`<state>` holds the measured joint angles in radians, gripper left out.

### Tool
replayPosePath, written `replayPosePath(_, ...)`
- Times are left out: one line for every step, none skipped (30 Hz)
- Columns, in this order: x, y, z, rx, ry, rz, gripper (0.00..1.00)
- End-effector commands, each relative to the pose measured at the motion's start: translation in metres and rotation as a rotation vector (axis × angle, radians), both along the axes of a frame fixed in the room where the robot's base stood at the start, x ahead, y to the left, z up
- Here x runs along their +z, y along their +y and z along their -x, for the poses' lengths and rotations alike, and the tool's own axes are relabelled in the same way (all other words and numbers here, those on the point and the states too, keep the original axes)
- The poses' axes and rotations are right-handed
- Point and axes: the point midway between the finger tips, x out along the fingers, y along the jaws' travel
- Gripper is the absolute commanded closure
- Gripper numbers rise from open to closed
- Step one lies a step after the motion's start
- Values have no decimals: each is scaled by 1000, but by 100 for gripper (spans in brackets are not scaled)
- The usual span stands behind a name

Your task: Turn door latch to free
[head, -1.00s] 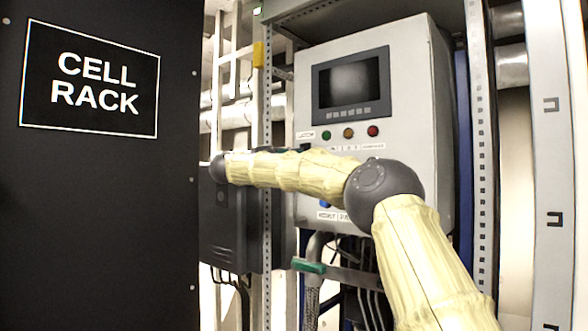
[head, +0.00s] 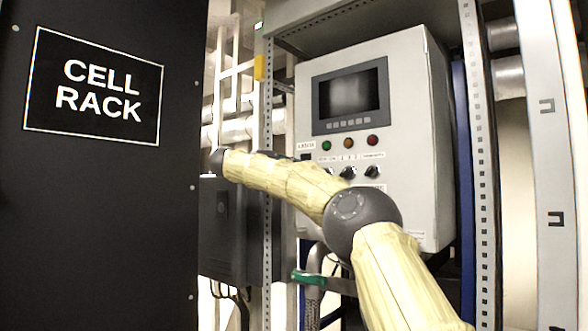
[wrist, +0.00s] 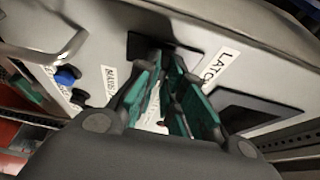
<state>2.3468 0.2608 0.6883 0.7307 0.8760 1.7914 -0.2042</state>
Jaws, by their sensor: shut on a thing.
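The door latch (wrist: 138,46) shows in the wrist view as a dark plate on the grey cabinet door, beside a white label (wrist: 216,68) reading "LATCH". My gripper (wrist: 165,62) has its teal-padded fingers closed in at the latch, tips against its dark part. The piece held between the tips is mostly hidden by the fingers, so the latch's angle cannot be read. In the head view, the grey control cabinet (head: 415,130) has its door closed, with the latch label (head: 306,146) at its left edge. My forearm covers most of the gripper there.
The cabinet door carries a screen (head: 350,94), coloured lamps (head: 348,142) and black selector knobs (head: 372,172). A blue knob (wrist: 66,76) and a metal handle (wrist: 62,45) are near my gripper. A black "CELL RACK" panel (head: 100,220) stands left; a perforated post (head: 480,150) stands right.

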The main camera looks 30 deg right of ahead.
Motion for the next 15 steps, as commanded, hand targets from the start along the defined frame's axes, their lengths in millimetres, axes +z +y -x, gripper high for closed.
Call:
replayPosePath(2,-2,1,-2,-5,0,100)
replayPosePath(2,-2,1,-2,-5,0,100)
replayPosePath(2,-2,1,-2,-4,0,100)
replayPosePath(2,-2,1,-2,-4,0,100)
replayPosePath(2,-2,1,-2,-4,0,100)
replayPosePath(2,-2,1,-2,-4,0,100)
replayPosePath(2,-2,1,-2,-4,0,100)
replayPosePath(2,-2,1,-2,-4,0,88)
replayPosePath(2,-2,1,-2,-4,0,81)
replayPosePath(2,-2,1,-2,-4,0,76)
replayPosePath(1,-2,1,-2,-3,0,70)
replayPosePath(1,-2,1,-2,-3,0,69)
replayPosePath(1,-2,1,-2,-3,0,69)
replayPosePath(1,-2,1,-2,-2,0,69)
replayPosePath(1,-1,1,-1,-2,0,69)
